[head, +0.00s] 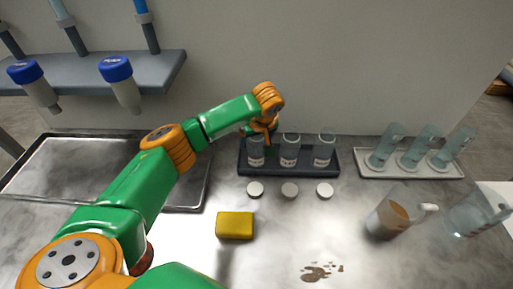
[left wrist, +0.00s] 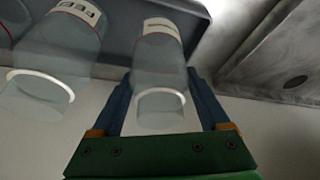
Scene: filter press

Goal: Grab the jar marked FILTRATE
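Three clear jars with white labels stand in a dark rack (head: 290,170) in the head view: a left jar (head: 256,158), a middle jar (head: 289,160) and a right jar (head: 324,150). Their labels are too small to read there. My left gripper (head: 262,139) is at the left jar. In the left wrist view, the blue fingers of my left gripper (left wrist: 160,88) stand on either side of one jar (left wrist: 160,65). Its label carries a longer word that I cannot read surely. Whether the fingers press on the glass is unclear. My right gripper is not in view.
Three round white lids (head: 290,190) lie before the rack. A yellow sponge (head: 234,225), a brown spill (head: 322,271), a beaker of brown liquid (head: 392,216) and a clear pitcher (head: 474,214) are nearer. A pale rack (head: 408,165) holds tilted vessels. A metal tray (head: 45,190) lies left.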

